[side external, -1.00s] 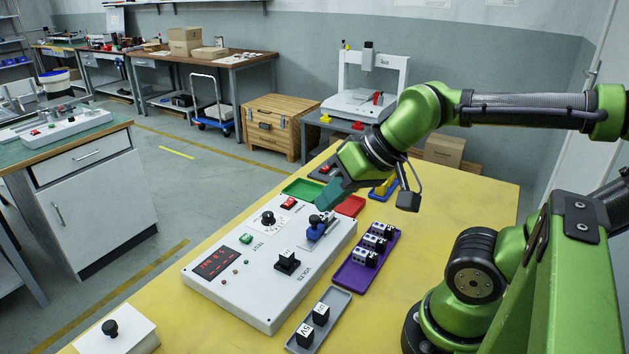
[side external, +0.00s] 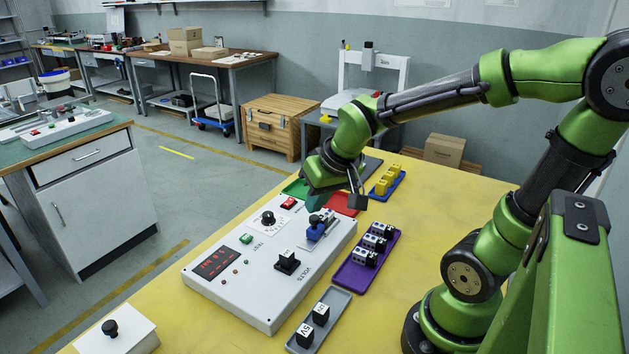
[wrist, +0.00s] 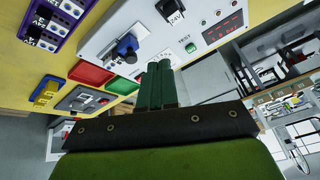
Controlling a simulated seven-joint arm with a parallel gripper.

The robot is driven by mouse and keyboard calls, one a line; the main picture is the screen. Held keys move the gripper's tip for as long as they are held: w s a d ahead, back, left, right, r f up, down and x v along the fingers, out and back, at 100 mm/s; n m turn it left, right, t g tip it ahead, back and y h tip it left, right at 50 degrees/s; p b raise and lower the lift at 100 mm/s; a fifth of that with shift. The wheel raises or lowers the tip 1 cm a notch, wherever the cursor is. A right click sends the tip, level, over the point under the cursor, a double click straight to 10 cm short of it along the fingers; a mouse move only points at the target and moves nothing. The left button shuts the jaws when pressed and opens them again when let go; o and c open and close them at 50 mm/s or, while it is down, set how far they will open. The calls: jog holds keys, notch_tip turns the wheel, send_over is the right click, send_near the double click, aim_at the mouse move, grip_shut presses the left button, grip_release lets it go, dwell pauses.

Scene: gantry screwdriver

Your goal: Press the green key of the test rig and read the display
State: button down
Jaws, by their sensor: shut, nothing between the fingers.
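The white test rig (side external: 262,300) lies on the yellow table. Its small green key (side external: 246,239), marked TEST, sits between the black knob (side external: 268,218) and the display (side external: 216,263). In the wrist view the green key (wrist: 190,48) is right of my fingertips, with the display (wrist: 224,28) beyond. The display shows red digits too small to read surely. My gripper (side external: 315,200) is over the rig's far end, near the blue-handled clamp (side external: 315,226), apart from the green key. Its green fingers (wrist: 159,68) are shut and empty. A black block (side external: 287,263) stands on the rig.
A purple tray (side external: 352,278) with several blocks and a grey tray (side external: 334,326) with two blocks lie right of the rig. Red (side external: 343,205) and green (side external: 296,187) trays and a blue tray (side external: 374,189) with yellow pieces lie beyond. A white box (side external: 118,340) stands front left.

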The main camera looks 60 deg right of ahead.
jog(key=w+d+f, duration=0.2)
jog(key=w+f, duration=0.1)
jog(key=w, duration=0.2)
jog(key=m+t+y, duration=0.2)
jog(key=t, duration=0.2)
send_over(250, 238)
jog(key=shift+w, duration=0.1)
jog(key=shift+f, duration=4.45)
jog(key=shift+f, duration=0.4)
